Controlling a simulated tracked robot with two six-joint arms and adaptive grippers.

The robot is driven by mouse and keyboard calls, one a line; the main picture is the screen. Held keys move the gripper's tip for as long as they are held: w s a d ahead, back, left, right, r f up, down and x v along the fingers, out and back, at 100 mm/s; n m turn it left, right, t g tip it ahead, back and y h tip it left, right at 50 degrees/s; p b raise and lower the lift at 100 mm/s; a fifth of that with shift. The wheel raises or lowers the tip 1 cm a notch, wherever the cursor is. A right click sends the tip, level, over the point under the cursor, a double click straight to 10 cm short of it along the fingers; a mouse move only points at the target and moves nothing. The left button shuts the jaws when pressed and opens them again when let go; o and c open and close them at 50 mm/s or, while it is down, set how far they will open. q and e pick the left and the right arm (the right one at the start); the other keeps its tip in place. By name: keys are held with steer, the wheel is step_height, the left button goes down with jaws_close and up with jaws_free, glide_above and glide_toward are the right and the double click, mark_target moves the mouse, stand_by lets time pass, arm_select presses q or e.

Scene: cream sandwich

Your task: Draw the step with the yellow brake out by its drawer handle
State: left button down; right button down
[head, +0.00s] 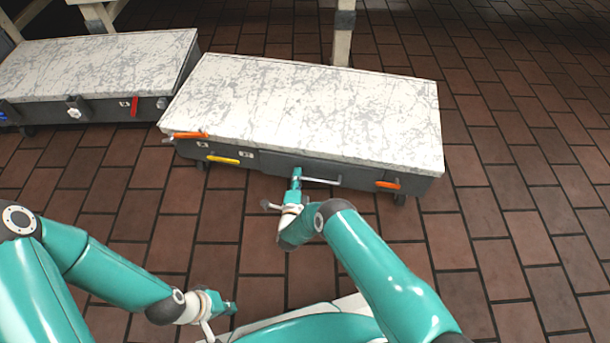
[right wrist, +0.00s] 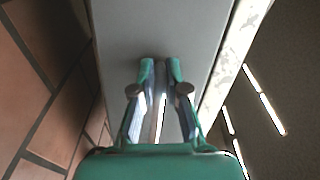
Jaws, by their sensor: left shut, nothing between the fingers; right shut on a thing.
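The step (head: 310,105) with the yellow brake has a worn white top and a dark grey front, and stands on small wheels. Its yellow brake lever (head: 223,159) is on the left part of the front. The silver drawer handle (head: 322,181) is a bar at the middle of the front. My right gripper (head: 296,176) is shut on the left part of this handle. In the right wrist view its fingers (right wrist: 160,68) close on a thin bar in front of the grey face. My left gripper (head: 231,308) is shut and empty, low above the floor, apart from the step.
A second step (head: 90,70) with a red lever (head: 134,106) stands at the left. Orange levers sit at the left corner (head: 190,135) and right end (head: 387,184) of the near front. A pale post (head: 342,45) rises behind. The brick floor (head: 510,230) at right is clear.

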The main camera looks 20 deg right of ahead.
steer(key=shift+s+a+f, duration=0.1)
steer(key=shift+a+f, duration=0.1)
steer(key=shift+a, duration=0.25)
steer(key=shift+d, duration=0.1)
steer(key=c, duration=1.3)
jaws_free()
steer(key=shift+o, duration=0.9)
steer(key=shift+r, duration=0.1)
steer(key=v, duration=1.2)
